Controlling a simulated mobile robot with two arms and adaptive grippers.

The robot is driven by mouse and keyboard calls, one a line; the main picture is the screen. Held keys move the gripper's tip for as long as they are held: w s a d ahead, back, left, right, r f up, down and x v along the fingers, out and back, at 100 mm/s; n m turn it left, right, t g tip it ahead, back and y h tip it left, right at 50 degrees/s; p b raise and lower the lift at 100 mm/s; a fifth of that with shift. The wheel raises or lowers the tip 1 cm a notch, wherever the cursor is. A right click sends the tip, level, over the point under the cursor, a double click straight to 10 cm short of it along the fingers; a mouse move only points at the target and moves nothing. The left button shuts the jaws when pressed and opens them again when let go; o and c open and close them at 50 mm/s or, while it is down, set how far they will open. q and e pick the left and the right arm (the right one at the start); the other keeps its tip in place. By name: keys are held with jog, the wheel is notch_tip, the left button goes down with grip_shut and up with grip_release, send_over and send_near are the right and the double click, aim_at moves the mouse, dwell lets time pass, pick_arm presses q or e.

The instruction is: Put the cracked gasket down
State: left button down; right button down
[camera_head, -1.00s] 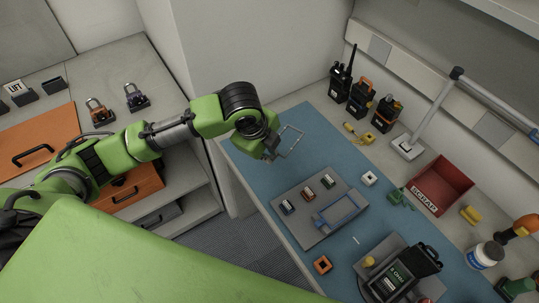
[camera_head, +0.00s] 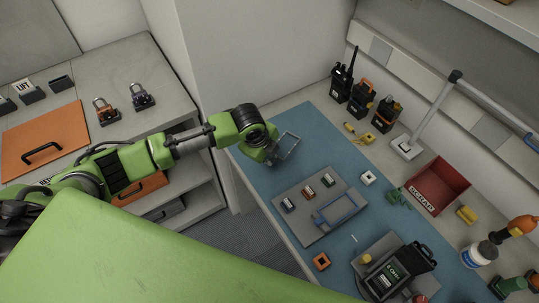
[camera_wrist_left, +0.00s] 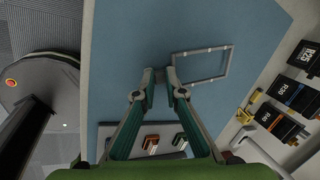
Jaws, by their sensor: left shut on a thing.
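My right gripper is not in view.
A grey tray (camera_head: 318,230) with small labelled blocks and a blue frame lies on the mat. Bare mat lies around the gasket.

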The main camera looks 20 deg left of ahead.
pick_arm(q)
jog(key=shift+f, duration=0.1)
jog(key=shift+f, duration=0.5)
jog(key=c, duration=2.1)
grip_release()
jog(key=shift+r, duration=0.25)
jog(key=b+v, duration=0.1)
jog(key=v, duration=1.1)
jog(key=shift+r, duration=0.4)
